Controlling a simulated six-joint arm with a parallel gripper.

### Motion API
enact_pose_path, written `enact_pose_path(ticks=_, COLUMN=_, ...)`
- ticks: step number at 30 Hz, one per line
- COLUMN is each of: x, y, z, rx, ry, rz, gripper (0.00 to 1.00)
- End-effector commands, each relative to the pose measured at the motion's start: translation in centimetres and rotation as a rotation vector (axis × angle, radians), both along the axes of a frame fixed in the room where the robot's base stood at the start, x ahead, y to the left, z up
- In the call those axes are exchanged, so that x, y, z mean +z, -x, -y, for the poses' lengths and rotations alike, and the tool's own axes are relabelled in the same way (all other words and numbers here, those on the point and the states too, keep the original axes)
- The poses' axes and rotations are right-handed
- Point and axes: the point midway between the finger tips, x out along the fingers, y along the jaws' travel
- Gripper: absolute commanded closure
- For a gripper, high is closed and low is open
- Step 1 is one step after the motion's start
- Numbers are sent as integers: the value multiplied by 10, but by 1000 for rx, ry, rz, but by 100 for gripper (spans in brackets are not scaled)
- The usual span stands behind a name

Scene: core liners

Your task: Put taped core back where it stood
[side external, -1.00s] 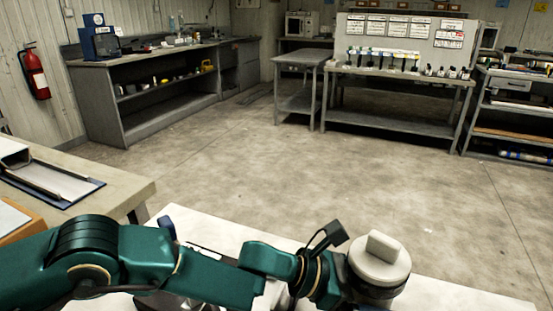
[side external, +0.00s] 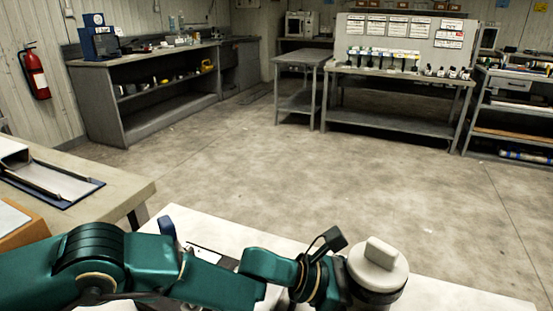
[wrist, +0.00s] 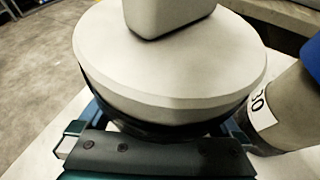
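The core in my grasp has a broad off-white cap with a raised block on top and a dark band below its rim; it shows in the side view (side external: 378,266) and fills much of the wrist view (wrist: 170,65). The band could be tape. My gripper (wrist: 165,140) lies low behind the cap, with blue finger parts at both sides of the core. It looks shut on the core; the finger contact is mostly hidden. The core's lower body and foot are hidden, so I cannot tell whether it touches the white table (side external: 455,294).
A grey tube (wrist: 285,105) with a white label and a blue top stands close to the right of the held core in the wrist view. A beige bench (side external: 130,190) with a tray (side external: 60,185) is at the left. Open floor lies beyond the table.

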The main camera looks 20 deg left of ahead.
Motion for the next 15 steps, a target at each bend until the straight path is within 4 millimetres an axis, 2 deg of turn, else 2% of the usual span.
enact_pose_path(ticks=8, x=-1, y=2, z=-4, rx=0, ry=-6, rz=-4, gripper=0)
enact_pose_path(ticks=15, x=7, y=7, z=-18, rx=1, ry=-4, rz=-4, gripper=0)
